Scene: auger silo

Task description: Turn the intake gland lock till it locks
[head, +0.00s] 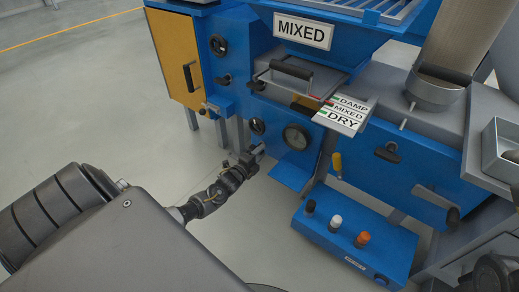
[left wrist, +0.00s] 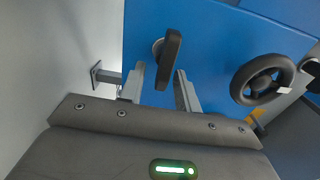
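A black bar handle (left wrist: 168,58) on a round grey boss sticks out of the blue panel in the left wrist view. It appears to be the gland lock, though no label on it can be read. It stands nearly upright, slightly tilted. My left gripper (left wrist: 161,88) is open, with one finger on each side of the handle's lower end. I cannot tell whether either finger touches it. In the head view my left gripper (head: 257,153) is at the lower front of the blue machine and hides the handle there. My right gripper is not in view.
A black handwheel (left wrist: 262,80) is right of the handle and also shows in the head view (head: 257,125). A blue button box (head: 355,235) stands in front. Open floor (head: 80,100) lies left.

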